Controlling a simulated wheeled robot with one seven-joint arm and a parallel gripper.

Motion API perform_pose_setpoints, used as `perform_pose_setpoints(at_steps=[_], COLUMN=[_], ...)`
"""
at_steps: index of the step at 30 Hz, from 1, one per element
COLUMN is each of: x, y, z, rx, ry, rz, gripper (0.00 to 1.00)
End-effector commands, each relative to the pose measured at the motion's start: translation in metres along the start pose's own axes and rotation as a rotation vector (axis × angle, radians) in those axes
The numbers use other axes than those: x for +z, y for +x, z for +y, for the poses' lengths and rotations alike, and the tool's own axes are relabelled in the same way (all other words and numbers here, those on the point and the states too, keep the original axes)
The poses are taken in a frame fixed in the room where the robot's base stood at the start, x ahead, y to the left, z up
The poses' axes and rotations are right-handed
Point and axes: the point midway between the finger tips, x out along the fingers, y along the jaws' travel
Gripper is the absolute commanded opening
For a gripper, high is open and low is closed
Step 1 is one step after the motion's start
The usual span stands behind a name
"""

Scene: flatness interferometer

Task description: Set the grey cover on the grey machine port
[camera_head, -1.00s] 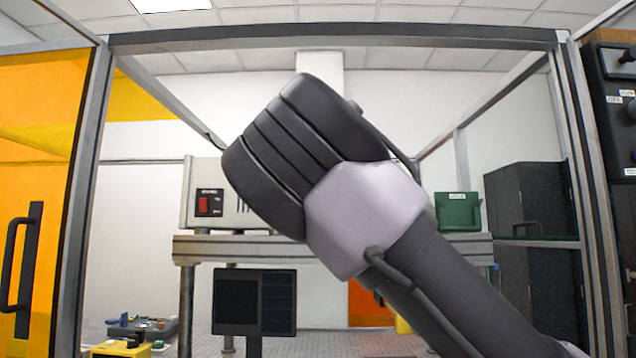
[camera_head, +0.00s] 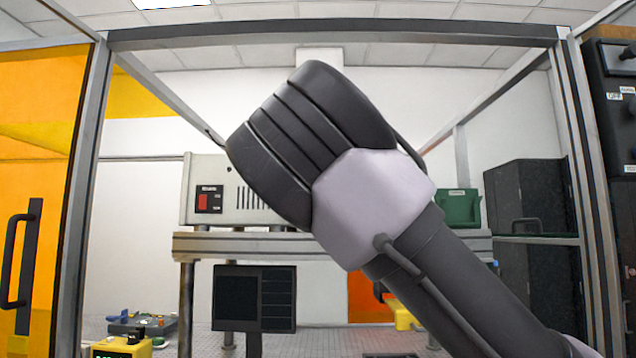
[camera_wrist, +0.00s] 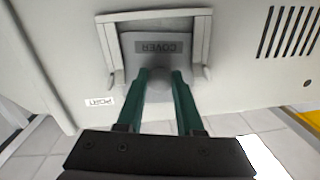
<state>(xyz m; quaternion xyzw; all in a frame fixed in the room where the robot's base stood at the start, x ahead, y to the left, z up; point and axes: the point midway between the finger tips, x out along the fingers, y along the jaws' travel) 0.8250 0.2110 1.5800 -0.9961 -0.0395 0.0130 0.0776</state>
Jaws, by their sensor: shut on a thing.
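In the wrist view my gripper (camera_wrist: 159,78) is shut with its green fingers on the round grey knob of the cover (camera_wrist: 158,45). The cover is a grey plate marked COVER. The machine port (camera_wrist: 117,17) shows as a light grey raised frame on the machine's face, with a PORT label (camera_wrist: 100,101) beside it. The cover lies within the frame's outline, between its two side arms; I cannot tell whether it touches the machine face. In the head view my arm hides the gripper, cover and port.
The grey machine (camera_head: 208,175) with a red switch stands on a bench (camera_head: 215,244), partly behind my arm. A dark monitor (camera_head: 254,297) is below. A green bin (camera_head: 457,208) stands to the right. Yellow and dark items (camera_head: 120,347) sit at lower left. Metal posts frame both sides.

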Motion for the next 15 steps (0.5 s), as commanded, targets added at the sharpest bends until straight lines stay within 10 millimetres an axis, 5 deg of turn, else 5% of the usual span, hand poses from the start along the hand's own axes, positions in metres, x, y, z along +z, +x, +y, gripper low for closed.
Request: perform_pose_setpoints(at_steps=[15], x=[0.0095], y=[0.0002], z=[0.0014], rx=[0.0], ry=[0.002], rz=[-0.001], gripper=[0.0])
